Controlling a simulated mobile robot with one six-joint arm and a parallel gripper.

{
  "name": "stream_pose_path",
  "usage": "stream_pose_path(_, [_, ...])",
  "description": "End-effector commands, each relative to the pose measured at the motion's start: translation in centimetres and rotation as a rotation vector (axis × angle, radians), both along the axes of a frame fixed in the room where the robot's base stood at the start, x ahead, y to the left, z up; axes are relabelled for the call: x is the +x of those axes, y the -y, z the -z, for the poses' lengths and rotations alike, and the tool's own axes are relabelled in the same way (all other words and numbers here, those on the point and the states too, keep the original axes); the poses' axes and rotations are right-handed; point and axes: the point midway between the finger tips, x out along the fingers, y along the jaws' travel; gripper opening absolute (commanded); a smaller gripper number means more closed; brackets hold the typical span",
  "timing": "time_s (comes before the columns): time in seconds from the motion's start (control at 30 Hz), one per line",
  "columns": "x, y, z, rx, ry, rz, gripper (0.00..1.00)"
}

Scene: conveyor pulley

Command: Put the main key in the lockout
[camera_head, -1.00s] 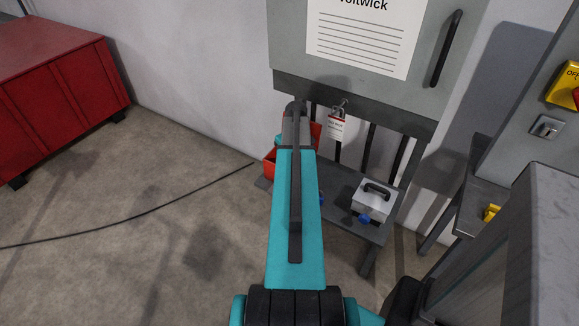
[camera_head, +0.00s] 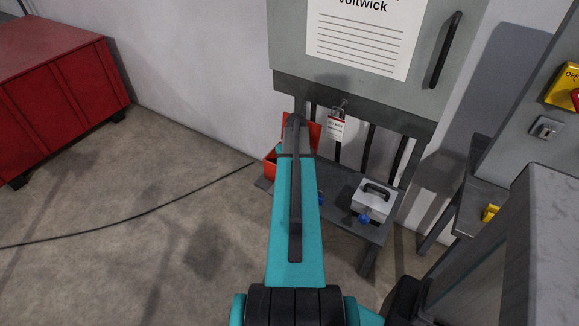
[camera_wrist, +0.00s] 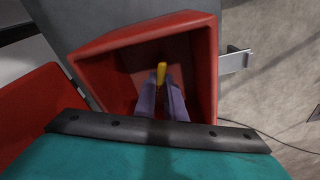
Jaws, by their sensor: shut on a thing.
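The lockout is an open red box (camera_head: 270,168) on a low grey bench, left of centre in the head view, partly hidden behind my arm. Its red lid (camera_head: 315,133) stands open. In the wrist view I look down into the open box (camera_wrist: 207,70), with the lid (camera_wrist: 35,110) at the left. My gripper (camera_wrist: 161,98) is shut on the main key (camera_wrist: 161,71), whose yellow end shows between the fingertips. The key and fingertips appear over or within the box opening; I cannot tell whether the key touches the bottom. My gripper is hidden in the head view.
A grey case with a handle (camera_head: 374,203) sits on the bench (camera_head: 340,238), with a blue item in front. A tagged padlock (camera_head: 336,120) hangs under the grey cabinet (camera_head: 290,50). A yellow OFF switch (camera_head: 566,84) is at right. A red cabinet (camera_head: 60,90) stands left; floor between is open.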

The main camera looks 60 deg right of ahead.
Motion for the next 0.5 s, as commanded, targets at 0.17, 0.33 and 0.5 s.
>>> stream_pose_path(0.17, [0.01, -0.01, 0.04, 0.000, 0.000, 0.000, 0.00])
stream_pose_path(0.33, [0.01, -0.01, 0.20, 0.000, 0.000, 0.000, 0.00])
stream_pose_path(0.5, [0.02, -0.01, 0.38, 0.000, 0.000, 0.000, 0.17])
